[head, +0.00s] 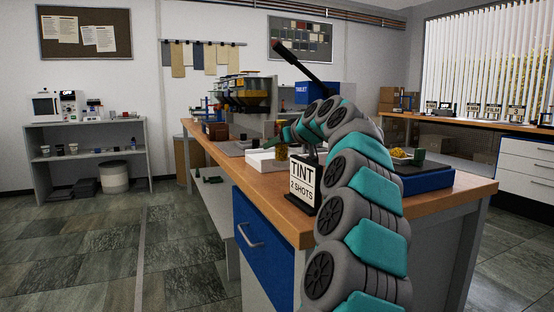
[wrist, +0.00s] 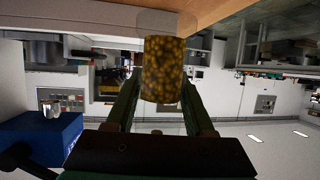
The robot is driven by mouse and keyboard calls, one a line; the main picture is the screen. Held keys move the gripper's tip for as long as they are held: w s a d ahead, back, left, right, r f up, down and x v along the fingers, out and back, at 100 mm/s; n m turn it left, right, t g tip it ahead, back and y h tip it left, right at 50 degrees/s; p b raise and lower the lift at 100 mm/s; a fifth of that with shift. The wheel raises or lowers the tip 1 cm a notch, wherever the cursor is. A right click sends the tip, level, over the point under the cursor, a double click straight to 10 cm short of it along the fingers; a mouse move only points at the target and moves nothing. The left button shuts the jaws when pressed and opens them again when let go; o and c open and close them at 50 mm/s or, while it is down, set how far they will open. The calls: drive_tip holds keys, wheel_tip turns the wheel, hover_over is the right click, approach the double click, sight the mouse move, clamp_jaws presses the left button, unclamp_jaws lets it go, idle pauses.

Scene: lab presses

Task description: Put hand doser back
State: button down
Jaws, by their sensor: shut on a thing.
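My gripper (wrist: 161,88) is shut on a clear cylinder filled with speckled amber grains, which I take to be the hand doser (wrist: 162,68). One dark green finger lies on each side of it in the wrist view. In the head view the amber cylinder (head: 281,152) shows small at the end of my arm, beside or above a white tray (head: 262,161) on the wooden bench; I cannot tell whether it touches anything. My arm hides part of the bench there.
Hoppers (head: 247,92) and a blue "TABLET" box (head: 304,92) stand farther back.

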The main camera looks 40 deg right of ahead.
sight(277, 156)
drive_tip(key=shift+f, duration=1.95)
drive_tip(key=shift+f, duration=0.15)
drive_tip(key=shift+c, duration=1.4)
unclamp_jaws()
drive_tip(key=shift+r, duration=0.2)
drive_tip(key=d+b+v, duration=0.1)
drive_tip(key=v, duration=1.1)
drive_tip(key=shift+a, duration=0.45)
